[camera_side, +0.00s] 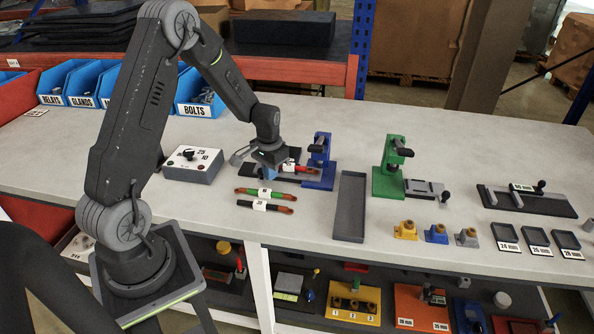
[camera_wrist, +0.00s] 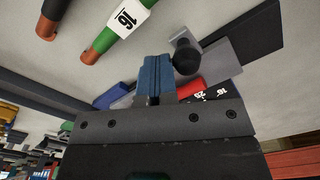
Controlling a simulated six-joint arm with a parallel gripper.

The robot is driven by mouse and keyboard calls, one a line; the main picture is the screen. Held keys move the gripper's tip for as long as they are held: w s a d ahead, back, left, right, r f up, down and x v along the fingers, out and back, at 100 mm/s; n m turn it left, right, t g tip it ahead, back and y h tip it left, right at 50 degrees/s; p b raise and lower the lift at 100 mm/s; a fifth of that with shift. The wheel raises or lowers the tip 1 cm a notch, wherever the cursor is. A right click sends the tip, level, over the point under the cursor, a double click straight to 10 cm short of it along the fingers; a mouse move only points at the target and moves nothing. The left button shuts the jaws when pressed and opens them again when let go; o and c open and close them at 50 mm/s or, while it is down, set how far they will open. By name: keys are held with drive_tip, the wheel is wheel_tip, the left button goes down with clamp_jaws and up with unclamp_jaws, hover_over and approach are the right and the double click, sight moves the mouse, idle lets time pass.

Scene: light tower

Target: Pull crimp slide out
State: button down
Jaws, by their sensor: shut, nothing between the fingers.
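My gripper (camera_side: 268,165) is shut and empty, low over the left end of the blue press station. Its blue fingers show in the wrist view (camera_wrist: 155,76). A grey slide plate (camera_wrist: 222,62) with a round black knob (camera_wrist: 187,57) lies just right of the fingers in the wrist view; I cannot tell whether they touch. The plate lies by a dark base (camera_wrist: 250,28). The blue press (camera_side: 319,162) stands right of my gripper. A red cable (camera_side: 293,168) lies between them, partly hidden by my gripper. The green press (camera_side: 391,168) has its own grey slide (camera_side: 424,188).
Green (camera_side: 264,193) and black (camera_side: 265,206) cables lie in front of my gripper. A grey switch box (camera_side: 192,165) stands left, an empty grey tray (camera_side: 350,206) between the presses. Yellow, blue and grey small blocks (camera_side: 436,234) stand front right. Blue bins (camera_side: 198,96) line the back.

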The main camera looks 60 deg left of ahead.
sight(259, 169)
drive_tip(key=shift+s+a, duration=1.7)
idle(0.4)
drive_tip(key=shift+w+d+r, duration=0.3)
drive_tip(key=shift+r, duration=0.2)
drive_tip(key=shift+w+d+r, duration=0.25)
drive_tip(key=shift+r, duration=2.75)
drive_tip(key=shift+r, duration=0.1)
wheel_tip(259, 169, up, 13)
drive_tip(key=s+d+r+m+t, duration=0.1)
drive_tip(key=s+d+r, duration=0.15)
drive_tip(key=d, duration=0.35)
drive_tip(key=s+d+r+t, duration=0.1)
drive_tip(key=s+d+r, duration=0.15)
drive_tip(key=d, duration=0.45)
drive_tip(key=s+d+m+t, duration=0.2)
drive_tip(key=s+d+t, duration=0.1)
drive_tip(key=s+d, duration=0.6)
drive_tip(key=shift+s+d+t, duration=0.3)
drive_tip(key=shift+s+d, duration=0.1)
drive_tip(key=shift+d, duration=0.25)
